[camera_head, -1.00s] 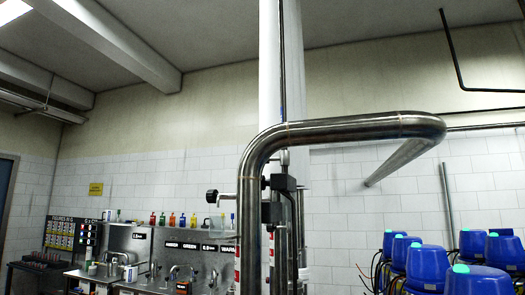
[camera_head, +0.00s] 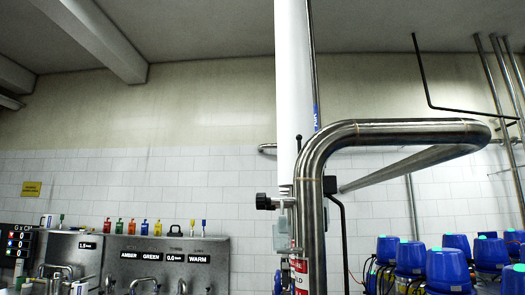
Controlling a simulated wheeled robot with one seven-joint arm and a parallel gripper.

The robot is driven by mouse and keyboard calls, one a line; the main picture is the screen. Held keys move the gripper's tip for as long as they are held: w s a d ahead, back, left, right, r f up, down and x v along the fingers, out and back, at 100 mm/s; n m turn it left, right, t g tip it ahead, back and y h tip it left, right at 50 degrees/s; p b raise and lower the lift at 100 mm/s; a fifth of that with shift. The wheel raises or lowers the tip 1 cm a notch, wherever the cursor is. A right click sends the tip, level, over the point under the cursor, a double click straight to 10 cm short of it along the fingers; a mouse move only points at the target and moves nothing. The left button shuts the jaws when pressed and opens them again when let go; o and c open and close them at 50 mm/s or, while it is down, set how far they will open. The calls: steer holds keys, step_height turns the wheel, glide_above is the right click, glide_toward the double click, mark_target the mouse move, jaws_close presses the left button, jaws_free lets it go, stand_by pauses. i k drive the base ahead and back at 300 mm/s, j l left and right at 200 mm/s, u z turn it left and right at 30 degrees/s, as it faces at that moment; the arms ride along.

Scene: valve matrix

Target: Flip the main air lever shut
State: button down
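No handle in view is labelled as the main air lever, so I cannot tell which part it is. A tall white pipe (camera_head: 291,90) with partly hidden blue lettering rises at centre, behind a thick bent steel pipe (camera_head: 400,131). Left of the steel pipe, a black knob (camera_head: 264,201) sticks out on a short stem above a grey fitting (camera_head: 282,232). A black block (camera_head: 330,185) with a thin bent black rod (camera_head: 342,225) sits just right of the steel pipe. My gripper is not in view.
Several blue vessels (camera_head: 447,262) with green tops fill the lower right. The bent steel pipe reaches across the centre right.

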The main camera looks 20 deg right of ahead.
mark_target(299, 137)
steer(key=i+j, duration=0.3)
steer(key=i+j+z, duration=0.15)
steer(key=j, duration=0.25)
steer(key=i+j, duration=0.4)
steer(key=i+j+z, duration=0.15)
steer(key=i+j, duration=0.35)
steer(key=j, duration=0.3)
steer(key=i+j+z, duration=0.1)
steer(key=i+j, duration=0.2)
steer(key=i, duration=0.15)
